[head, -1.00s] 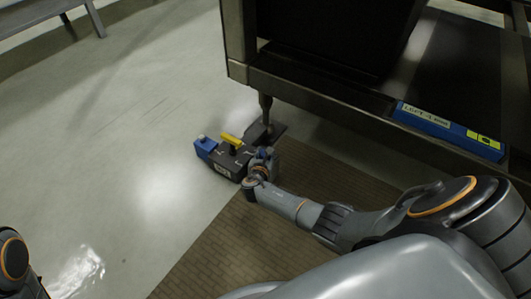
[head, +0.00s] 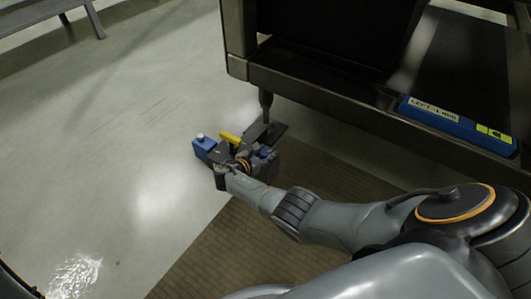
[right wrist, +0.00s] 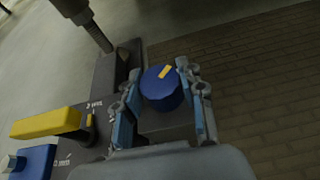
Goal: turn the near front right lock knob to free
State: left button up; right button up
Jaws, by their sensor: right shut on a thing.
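In the right wrist view a round blue knob (right wrist: 158,92) with a short yellow mark on its top sits between the two fingers of my right gripper (right wrist: 165,92). The fingers are shut on its sides. The mark slants up to the right. In the head view my right gripper (head: 246,163) is over the right part of a dark unit on the floor, largely hiding the knob. My left gripper is out of view.
A yellow bar handle (right wrist: 45,123) and a blue block (head: 204,147) with a pale button are left of the knob. A dark post (head: 265,104) stands behind the unit. A dark frame with a blue labelled bar (head: 457,125) is at right. Open floor lies left.

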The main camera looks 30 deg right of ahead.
jog(key=shift+s+f, duration=0.1)
jog(key=o, duration=1.2)
jog(key=v, duration=1.2)
